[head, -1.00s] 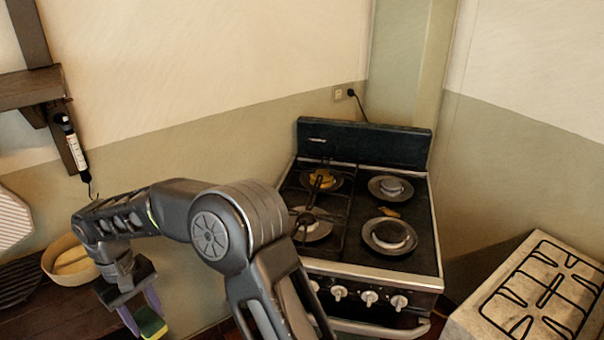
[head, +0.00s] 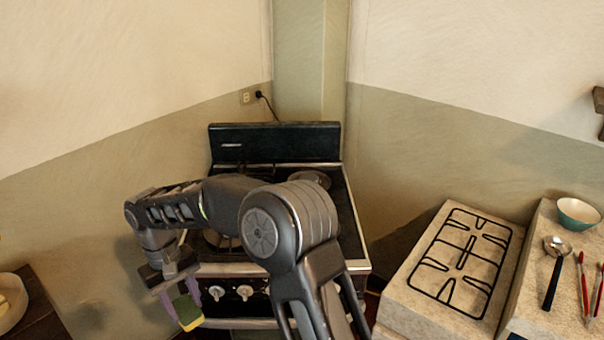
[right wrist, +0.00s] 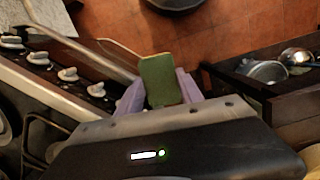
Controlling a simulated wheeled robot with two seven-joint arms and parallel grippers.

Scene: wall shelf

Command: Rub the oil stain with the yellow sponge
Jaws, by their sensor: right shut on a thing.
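The sponge (head: 187,312), green on one face and yellow on the other, is in my right gripper (head: 191,297). The purple fingers are shut on it, and it hangs below them in front of the stove's knob panel. In the right wrist view the sponge (right wrist: 160,80) shows its green face between the fingers, clear of any surface. The black stove (head: 352,220) stands in the corner. My right arm covers much of its top, and I cannot make out an oil stain there now. My left gripper is not in view.
A stone counter with a black grate (head: 462,255) stands right of the stove. Farther right are a ladle (head: 553,275), red-handled utensils and a teal bowl (head: 578,213). A wooden counter with a pale bowl (head: 12,302) is at the left edge.

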